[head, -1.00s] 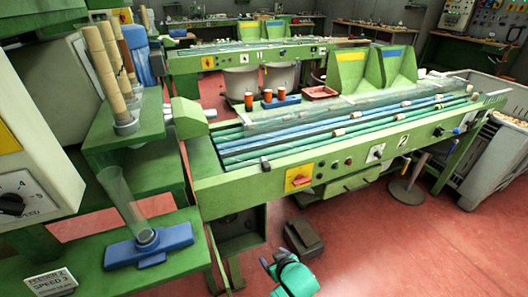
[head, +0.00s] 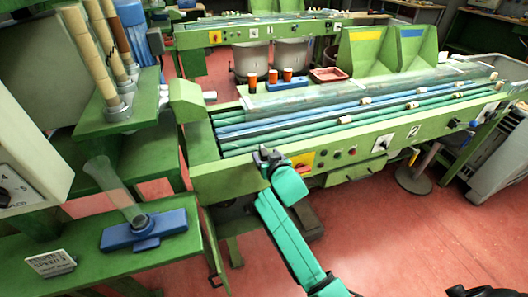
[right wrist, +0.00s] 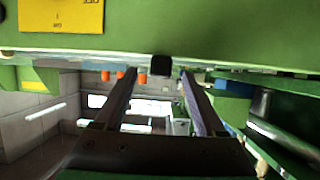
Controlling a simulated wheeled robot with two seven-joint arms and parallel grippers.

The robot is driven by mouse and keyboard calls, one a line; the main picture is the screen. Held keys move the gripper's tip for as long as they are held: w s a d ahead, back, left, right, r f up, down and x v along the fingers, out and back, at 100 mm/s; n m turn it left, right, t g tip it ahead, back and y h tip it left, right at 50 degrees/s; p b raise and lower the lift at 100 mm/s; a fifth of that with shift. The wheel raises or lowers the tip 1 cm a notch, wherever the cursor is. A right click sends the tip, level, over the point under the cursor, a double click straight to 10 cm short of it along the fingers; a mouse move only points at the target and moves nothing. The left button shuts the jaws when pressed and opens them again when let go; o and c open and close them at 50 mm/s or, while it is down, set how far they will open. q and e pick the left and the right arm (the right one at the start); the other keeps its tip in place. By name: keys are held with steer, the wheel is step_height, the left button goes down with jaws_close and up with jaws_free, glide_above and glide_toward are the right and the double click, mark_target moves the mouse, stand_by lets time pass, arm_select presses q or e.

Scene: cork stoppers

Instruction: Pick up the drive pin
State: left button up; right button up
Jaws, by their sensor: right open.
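A small dark block, which I take to be the drive pin (right wrist: 160,66), stands at the edge of the green conveyor frame (head: 225,181) in the right wrist view. It shows between the tips of my right gripper (right wrist: 158,77), whose two fingers are spread apart with nothing clamped. In the head view my right gripper (head: 267,156) is at the near left edge of the conveyor frame, and the pin is hardly distinguishable there. I cannot tell whether the fingers touch it. My left gripper is not in view.
A yellow plate with a red switch (head: 302,162) is just right of the gripper. Several blue and green belts (head: 290,130) run behind it. A clear tube in a blue holder (head: 145,232) stands on the left shelf. Red floor is open at the front right.

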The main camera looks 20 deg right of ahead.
mark_target(265, 153)
steer(key=shift+x, duration=1.15)
steer(key=shift+s, duration=0.1)
jaws_close()
steer(key=shift+r, duration=0.1)
step_height(265, 153, up, 20)
